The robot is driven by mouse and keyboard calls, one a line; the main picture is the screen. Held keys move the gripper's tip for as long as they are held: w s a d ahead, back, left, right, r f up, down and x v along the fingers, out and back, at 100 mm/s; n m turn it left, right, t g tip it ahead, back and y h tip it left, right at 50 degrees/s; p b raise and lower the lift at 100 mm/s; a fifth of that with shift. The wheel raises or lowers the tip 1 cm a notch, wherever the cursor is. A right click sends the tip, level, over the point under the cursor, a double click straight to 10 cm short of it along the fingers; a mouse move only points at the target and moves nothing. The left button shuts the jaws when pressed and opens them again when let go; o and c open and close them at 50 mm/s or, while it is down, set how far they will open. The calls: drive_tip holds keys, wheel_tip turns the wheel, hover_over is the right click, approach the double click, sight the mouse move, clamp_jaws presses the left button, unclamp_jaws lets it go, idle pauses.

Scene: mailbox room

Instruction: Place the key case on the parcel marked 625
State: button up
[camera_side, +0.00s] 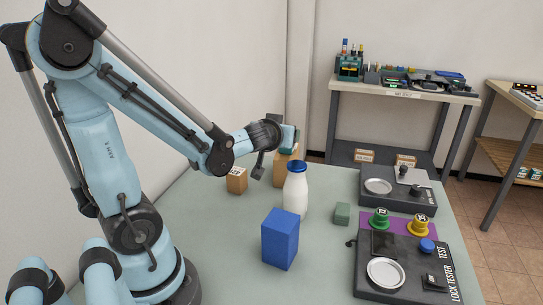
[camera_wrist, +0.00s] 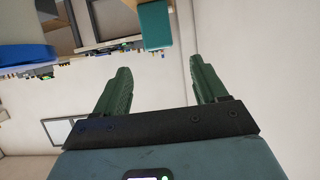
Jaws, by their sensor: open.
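A teal block (camera_wrist: 155,25), which I take for the key case, shows upside down at the top of the wrist view, against a tan surface. It is beyond my fingertips and apart from them. My gripper (camera_wrist: 159,66) is open, with nothing between its two green fingers. A smaller cardboard parcel (camera_side: 237,180) stands to the left. No number is readable on either parcel. A dull green block (camera_side: 342,213) lies farther right.
A white bottle with a blue cap (camera_side: 295,190) stands close in front of the tall parcel. A blue box (camera_side: 280,239) is nearer the camera. Lock tester panels (camera_side: 405,265) fill the table's right side. A tool shelf (camera_side: 400,90) is behind. The table's left front is fairly clear.

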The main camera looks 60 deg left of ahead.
drive_tip(key=shift+v, duration=2.35)
drive_tip(key=shift+s+d, duration=0.1)
